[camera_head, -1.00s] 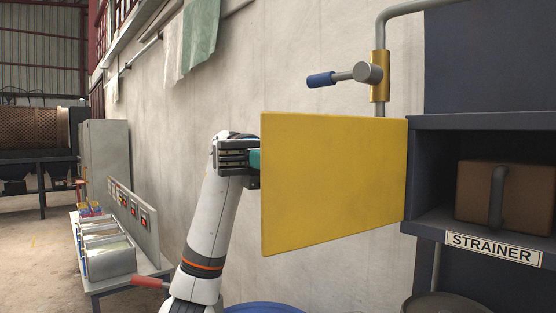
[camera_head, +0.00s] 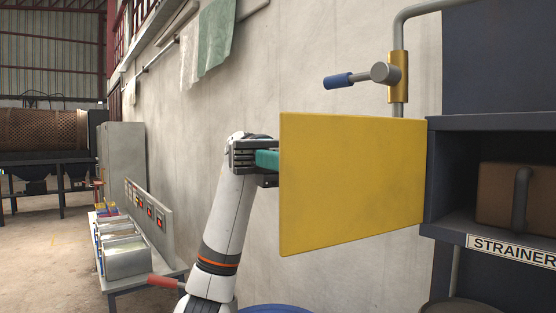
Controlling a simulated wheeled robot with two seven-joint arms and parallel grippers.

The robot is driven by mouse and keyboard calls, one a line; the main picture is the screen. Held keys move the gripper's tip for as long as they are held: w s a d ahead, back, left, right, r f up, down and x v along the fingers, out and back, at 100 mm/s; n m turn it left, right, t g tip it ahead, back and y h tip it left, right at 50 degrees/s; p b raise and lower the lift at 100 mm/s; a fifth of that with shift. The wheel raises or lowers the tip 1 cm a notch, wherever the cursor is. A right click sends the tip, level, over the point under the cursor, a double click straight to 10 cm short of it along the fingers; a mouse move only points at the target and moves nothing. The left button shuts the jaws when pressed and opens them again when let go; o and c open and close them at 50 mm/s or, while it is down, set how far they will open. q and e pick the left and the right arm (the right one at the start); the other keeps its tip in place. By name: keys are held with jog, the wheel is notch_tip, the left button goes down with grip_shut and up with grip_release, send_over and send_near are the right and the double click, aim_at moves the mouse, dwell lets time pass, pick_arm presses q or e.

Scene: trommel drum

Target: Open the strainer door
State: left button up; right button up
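The yellow strainer door (camera_head: 345,190) stands swung wide open, out to the left of the strainer cabinet (camera_head: 432,185), whose opening is uncovered. My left gripper (camera_head: 268,160) is at the door's far left edge, partly behind the panel. A teal part (camera_head: 267,159) shows between its dark fingers; I cannot tell whether it is a handle or part of the gripper. The fingertips are hidden by the door, so their opening and any contact cannot be seen. My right gripper is out of view.
A brown box with a dark handle (camera_head: 505,195) sits inside the cabinet above the STRAINER label (camera_head: 512,248). A pipe with a blue-gripped valve lever (camera_head: 338,80) rises above the door. A control panel (camera_head: 148,215) stands at left. A blue rounded object (camera_head: 275,309) lies low in front.

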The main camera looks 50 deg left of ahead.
pick_arm(q)
jog(key=v, duration=1)
jog(key=shift+a, duration=0.3)
jog(key=shift+w, duration=0.1)
